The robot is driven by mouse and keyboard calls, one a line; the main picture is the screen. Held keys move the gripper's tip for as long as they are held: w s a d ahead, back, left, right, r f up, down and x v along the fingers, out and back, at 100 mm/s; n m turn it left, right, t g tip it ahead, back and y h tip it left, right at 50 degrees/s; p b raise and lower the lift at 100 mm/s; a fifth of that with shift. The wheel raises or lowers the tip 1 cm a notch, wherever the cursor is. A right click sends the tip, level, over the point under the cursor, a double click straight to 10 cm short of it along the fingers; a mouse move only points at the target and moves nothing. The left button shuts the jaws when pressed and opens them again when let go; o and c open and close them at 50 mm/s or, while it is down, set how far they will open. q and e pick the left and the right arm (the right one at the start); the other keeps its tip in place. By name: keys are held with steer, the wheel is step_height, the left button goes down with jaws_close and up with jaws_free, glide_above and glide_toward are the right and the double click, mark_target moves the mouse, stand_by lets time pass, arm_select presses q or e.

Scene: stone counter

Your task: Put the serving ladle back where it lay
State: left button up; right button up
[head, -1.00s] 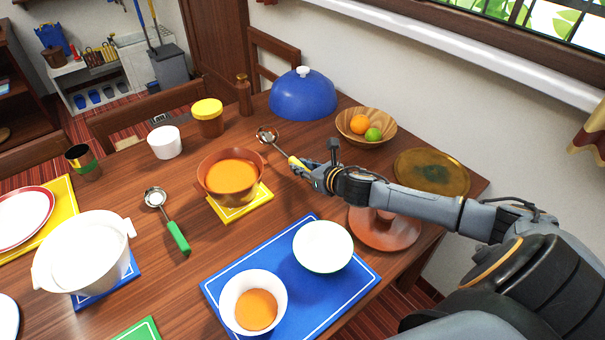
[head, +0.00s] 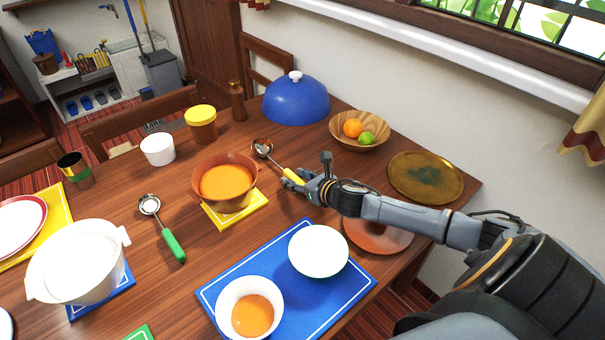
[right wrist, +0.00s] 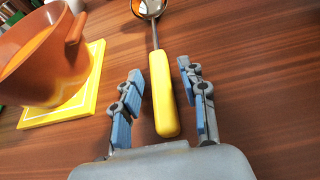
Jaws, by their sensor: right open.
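A ladle with a yellow handle (head: 292,176) lies on the wooden table, right of the brown pot of orange soup (head: 226,184). Its metal bowl points away from me. My right gripper (head: 294,184) is open at the handle. In the right wrist view, the yellow handle (right wrist: 162,95) lies between the open fingers of my right gripper (right wrist: 158,88), with a gap on each side. A second ladle with a green handle (head: 173,245) lies left of the pot. My left gripper is not in view.
The pot stands on a yellow trivet (head: 240,212). A blue mat (head: 290,290) holds a white bowl (head: 318,251) and a bowl with soup (head: 250,305). A fruit bowl (head: 360,131) and blue dome (head: 296,100) stand behind. A brown lid (head: 376,236) lies under my forearm.

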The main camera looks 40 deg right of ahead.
steer(key=shift+f+b, duration=0.25)
steer(key=shift+b, duration=0.05)
steer(key=v, duration=1.4)
steer(key=shift+w+r+p, duration=0.15)
steer(key=shift+r+p, duration=0.1)
steer(key=shift+p, duration=0.1)
steer(key=shift+r, duration=0.1)
